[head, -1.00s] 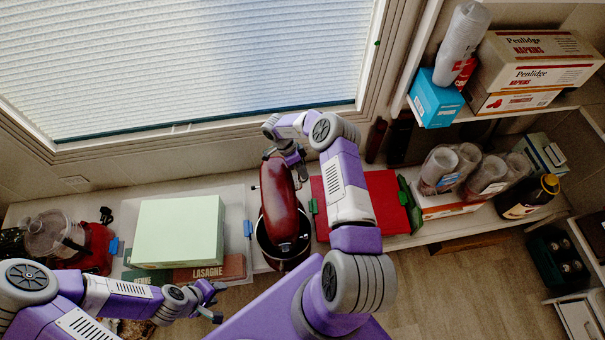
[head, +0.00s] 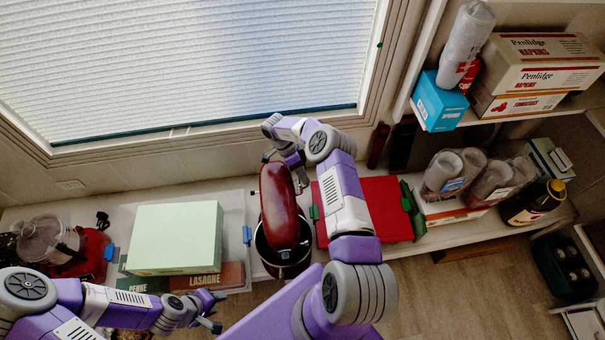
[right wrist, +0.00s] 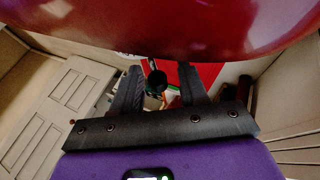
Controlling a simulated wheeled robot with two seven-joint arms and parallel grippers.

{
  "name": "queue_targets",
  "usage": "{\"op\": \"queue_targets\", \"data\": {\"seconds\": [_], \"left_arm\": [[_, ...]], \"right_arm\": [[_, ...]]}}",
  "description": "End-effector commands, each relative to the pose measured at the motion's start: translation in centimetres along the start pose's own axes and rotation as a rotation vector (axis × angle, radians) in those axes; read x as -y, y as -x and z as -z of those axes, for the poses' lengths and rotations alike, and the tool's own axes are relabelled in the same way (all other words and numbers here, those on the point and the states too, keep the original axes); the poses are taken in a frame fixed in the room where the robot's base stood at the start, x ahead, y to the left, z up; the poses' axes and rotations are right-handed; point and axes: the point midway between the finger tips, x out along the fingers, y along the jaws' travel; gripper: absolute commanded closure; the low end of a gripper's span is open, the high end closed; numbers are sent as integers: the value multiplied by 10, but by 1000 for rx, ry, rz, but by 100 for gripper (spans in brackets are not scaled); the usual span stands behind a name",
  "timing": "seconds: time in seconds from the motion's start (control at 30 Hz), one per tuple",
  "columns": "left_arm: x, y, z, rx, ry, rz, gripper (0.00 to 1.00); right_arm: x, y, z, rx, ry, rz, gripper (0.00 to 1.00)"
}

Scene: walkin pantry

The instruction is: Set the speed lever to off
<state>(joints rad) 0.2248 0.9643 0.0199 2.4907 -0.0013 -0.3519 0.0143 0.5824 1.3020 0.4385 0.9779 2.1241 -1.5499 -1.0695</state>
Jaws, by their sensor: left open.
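The red stand mixer (head: 279,207) stands on the counter below the window, its head over a dark metal bowl (head: 283,262). Its red underside or side (right wrist: 170,25) fills the top of the right wrist view. A small black round knob, apparently the speed lever (right wrist: 157,80), shows between my right fingertips. My right gripper (right wrist: 158,82) has its fingers apart around the knob, with visible gaps on both sides. In the head view my right gripper (head: 297,168) is beside the back of the mixer head, partly hidden. My left gripper (head: 214,311) is open and empty, in front of the counter.
A pale green box (head: 177,237) and lasagne box (head: 208,277) lie left of the mixer. A red board or folder (head: 385,207) lies right of it, under my right arm. Cups (head: 443,172) and a dark bottle (head: 531,203) stand further right.

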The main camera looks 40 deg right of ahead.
Motion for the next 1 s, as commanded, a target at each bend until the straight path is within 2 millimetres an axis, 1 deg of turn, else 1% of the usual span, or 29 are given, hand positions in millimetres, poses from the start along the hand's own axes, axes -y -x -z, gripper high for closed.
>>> {"op": "queue_targets", "data": {"seconds": [0.23, 0.3, 0.37, 0.6, 0.7, 0.83, 1.0], "left_arm": [[0, 0, 0, 0, 0, 0, 57], [0, 1, 0, 0, 0, 0, 57], [-1, 2, 0, 0, 0, 0, 57], [-3, 8, 0, 0, 0, 0, 57], [-3, 9, 0, 0, 0, 0, 57], [-4, 10, 0, 0, 0, 0, 57], [-4, 10, 0, 0, 0, 0, 57]], "right_arm": [[0, 0, 0, 0, -1, 0, 57], [0, 4, 0, 0, -1, 1, 57], [0, 10, 0, 0, -1, 2, 57], [0, 51, -1, 1, -1, 3, 57], [0, 62, 0, 0, -1, 2, 57], [0, 72, 0, 0, -1, 1, 57], [0, 76, 0, 0, 0, -1, 57]]}}
